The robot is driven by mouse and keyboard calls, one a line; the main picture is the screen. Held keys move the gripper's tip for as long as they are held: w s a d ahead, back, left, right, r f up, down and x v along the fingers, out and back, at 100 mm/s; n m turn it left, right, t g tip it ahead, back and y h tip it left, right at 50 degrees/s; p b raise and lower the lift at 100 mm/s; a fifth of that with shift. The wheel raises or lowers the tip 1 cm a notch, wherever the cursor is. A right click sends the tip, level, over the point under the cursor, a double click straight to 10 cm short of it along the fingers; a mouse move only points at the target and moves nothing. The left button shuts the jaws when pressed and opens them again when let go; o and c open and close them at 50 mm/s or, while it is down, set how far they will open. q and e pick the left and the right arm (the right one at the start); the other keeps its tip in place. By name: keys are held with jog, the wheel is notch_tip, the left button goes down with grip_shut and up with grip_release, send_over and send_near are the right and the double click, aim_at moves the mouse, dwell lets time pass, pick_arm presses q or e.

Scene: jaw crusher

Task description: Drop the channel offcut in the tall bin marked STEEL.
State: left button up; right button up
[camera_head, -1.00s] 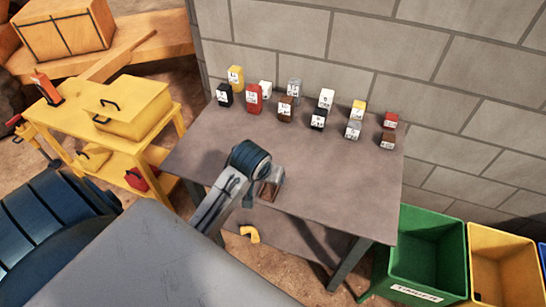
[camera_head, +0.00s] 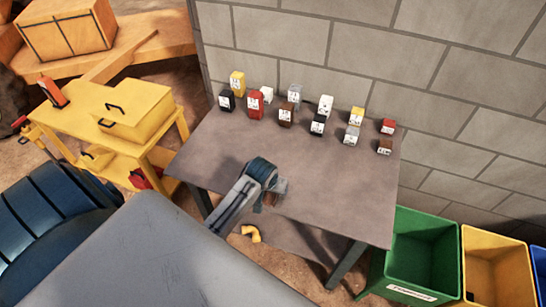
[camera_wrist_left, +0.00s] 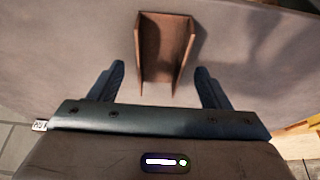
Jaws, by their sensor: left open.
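The channel offcut is a rust-brown U-shaped piece lying on the grey table, open side up. In the left wrist view the channel offcut (camera_wrist_left: 165,48) lies ahead of and partly between the fingertips, with a gap on both sides. In the head view only part of it (camera_head: 281,187) shows beside my left gripper (camera_head: 268,184), which hides the rest. My left gripper (camera_wrist_left: 160,68) is open and empty. My right gripper is in neither view. No bin marked STEEL can be read.
Several small labelled blocks (camera_head: 289,112) stand along the back of the table (camera_head: 335,190). At the right are a green bin (camera_head: 425,250) with a blurred label, a yellow bin (camera_head: 497,265) and part of a blue bin (camera_head: 542,265). A yellow cart (camera_head: 135,112) stands left.

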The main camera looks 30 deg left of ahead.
pick_arm(q)
jog(key=shift+x, duration=0.75)
jog(key=shift+c, duration=0.4)
jog(key=c, duration=1.3)
jog(key=shift+r, duration=0.1)
